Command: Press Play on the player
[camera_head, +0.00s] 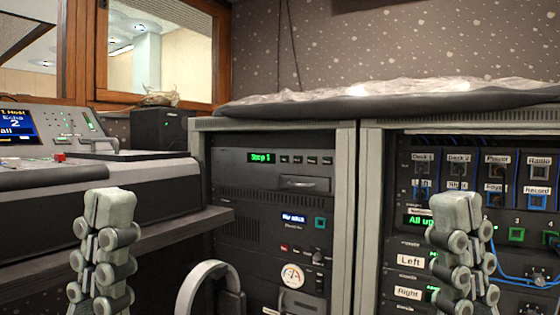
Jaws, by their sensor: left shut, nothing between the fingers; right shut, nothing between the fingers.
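The player (230,165) appears to be the dark unit at the top of the left rack. Its small green display (261,157) seems to read "Stop 1". A row of small dark buttons (305,160) lies right of the display, with a drawer-like slot (305,183) below; the button labels are too small to read. My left gripper (110,207) is shut and empty, upright in front of the desk, left of the player. My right gripper (457,208) is shut and empty, in front of the right rack. Both are apart from the player's buttons.
A mixing console (70,185) stands on the left. The right rack has a patch panel (475,170) with blue cables. Below the player are a unit with a teal button (320,222) and a round dial (292,276). A grey arch (210,270) stands low in front.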

